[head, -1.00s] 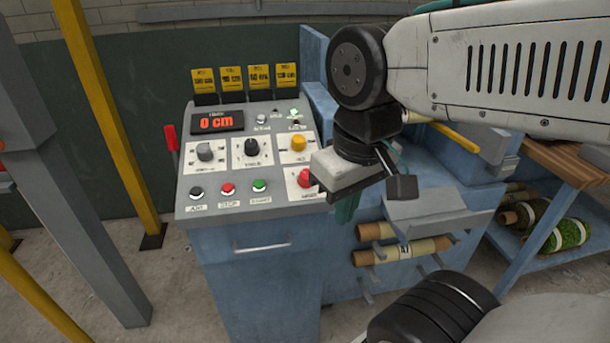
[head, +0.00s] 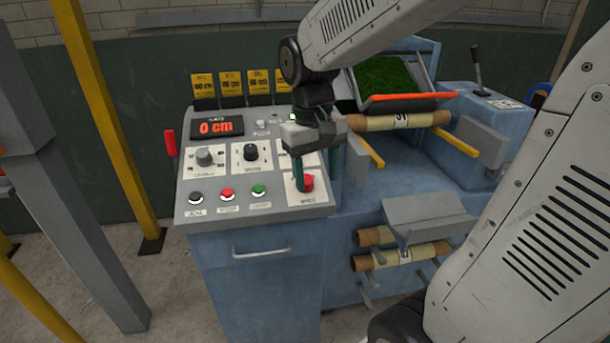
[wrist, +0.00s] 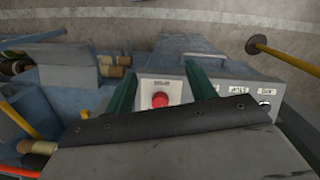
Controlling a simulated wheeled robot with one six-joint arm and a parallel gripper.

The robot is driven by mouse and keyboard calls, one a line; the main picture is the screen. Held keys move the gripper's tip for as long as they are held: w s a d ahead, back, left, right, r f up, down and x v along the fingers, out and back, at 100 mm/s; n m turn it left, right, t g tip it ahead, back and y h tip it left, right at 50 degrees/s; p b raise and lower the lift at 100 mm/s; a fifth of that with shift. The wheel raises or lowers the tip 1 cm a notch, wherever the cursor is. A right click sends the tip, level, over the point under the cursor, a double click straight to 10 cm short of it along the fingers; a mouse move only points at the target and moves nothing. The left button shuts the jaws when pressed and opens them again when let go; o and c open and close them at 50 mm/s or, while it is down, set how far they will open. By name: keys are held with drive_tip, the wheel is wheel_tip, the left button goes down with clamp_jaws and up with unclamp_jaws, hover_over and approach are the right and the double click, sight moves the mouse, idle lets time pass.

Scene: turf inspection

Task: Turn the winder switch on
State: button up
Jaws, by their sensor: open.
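The grey control panel (head: 265,206) tops a blue cabinet. A red knob on a white plate (head: 307,182) sits at its lower right; its label is too blurred to read surely, so I cannot confirm it is the winder switch. My gripper (head: 317,184) is open over this corner, its two green fingers pointing down. In the wrist view the red knob (wrist: 160,100) shows between the fingers (wrist: 159,72), with no clear contact. The gripper mostly hides the plate behind it. A green light (head: 292,117) shows at the panel's upper right.
Yellow cards stand behind. A cardboard roll (head: 400,121) and turf (head: 385,78) lie to the right.

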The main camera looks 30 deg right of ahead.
drive_tip(key=shift+t, duration=0.3)
drive_tip(key=w+d, duration=0.1)
drive_tip(key=w, duration=0.2)
drive_tip(key=w+d, duration=0.1)
drive_tip(key=w, duration=0.2)
drive_tip(key=w+d+f, duration=0.1)
drive_tip(key=w, duration=0.3)
drive_tip(key=shift+d, duration=0.35)
drive_tip(key=shift+w+d+r+m, duration=0.1)
drive_tip(key=shift+w+m, duration=0.2)
drive_tip(key=f, duration=0.7)
drive_tip(key=shift+s+d+f, duration=0.1)
drive_tip(key=shift+d+f, duration=0.1)
drive_tip(key=shift+d, duration=0.05)
drive_tip(key=c, duration=1)
